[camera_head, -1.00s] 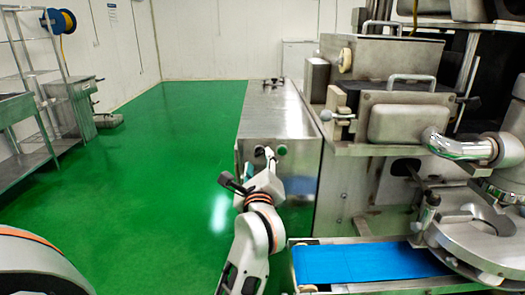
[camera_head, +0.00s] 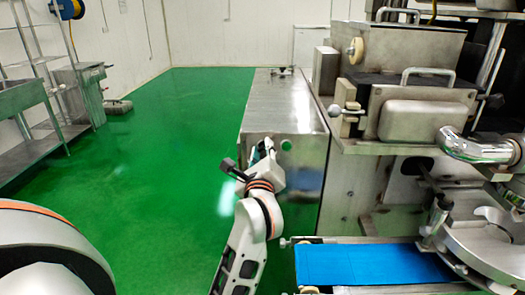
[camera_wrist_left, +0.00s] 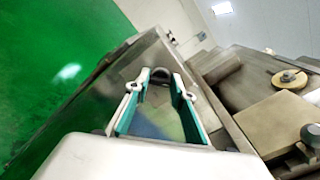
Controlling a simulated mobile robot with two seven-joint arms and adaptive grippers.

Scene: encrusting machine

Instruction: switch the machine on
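The machine's steel cabinet (camera_head: 285,105) stands left of the hopper section, with a round green button (camera_head: 287,145) on its front face. My left gripper (camera_head: 263,150) is at that front face, just left of the green button. In the left wrist view my left gripper (camera_wrist_left: 160,90) has its two teal-padded fingers apart. A dark round knob (camera_wrist_left: 160,73) shows between and just beyond the fingertips, on the cabinet face. I cannot tell whether the fingers touch it. In the head view the gripper hides this knob. My right gripper is not in view.
A blue conveyor belt (camera_head: 370,264) juts out at the lower right, below the machine's metal hopper parts (camera_head: 425,115). A steel rack (camera_head: 35,90) stands at the far left. The green floor (camera_head: 170,160) between is clear.

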